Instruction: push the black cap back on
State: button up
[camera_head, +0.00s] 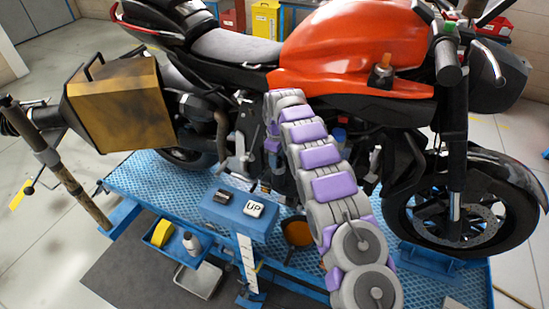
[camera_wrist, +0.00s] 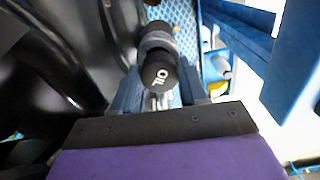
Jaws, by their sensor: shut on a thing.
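A round black cap (camera_wrist: 158,72) marked "OIL" shows in the wrist view. My gripper (camera_wrist: 160,92) has its blue fingers on either side of the cap and is shut on it. A grey cylindrical part (camera_wrist: 157,40) shows just beyond the cap. I cannot tell whether the cap touches it or is seated. In the head view my arm reaches over to the side of the orange motorcycle (camera_head: 350,45), and its end is down by the engine. The cap cannot be made out there.
Black curved bike parts (camera_wrist: 60,60) lie close at the left in the wrist view. In the head view a blue box (camera_head: 240,218) with a block marked "UP" (camera_head: 254,209) stands in front. A blue tray (camera_head: 165,250) holds yellow tape and a bottle. An orange pan (camera_head: 297,232) sits below the engine.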

jog(key=shift+d, duration=0.25)
jog(key=shift+s+d+r, duration=0.1)
jog(key=shift+d, duration=0.05)
jog(key=shift+d, duration=0.3)
jog(key=shift+a, duration=0.35)
dwell(0.7)
jog(key=shift+f+p, duration=0.2)
jog(key=shift+p, duration=0.1)
dwell(0.9)
jog(key=o, duration=0.9)
jog(key=shift+o, duration=0.8)
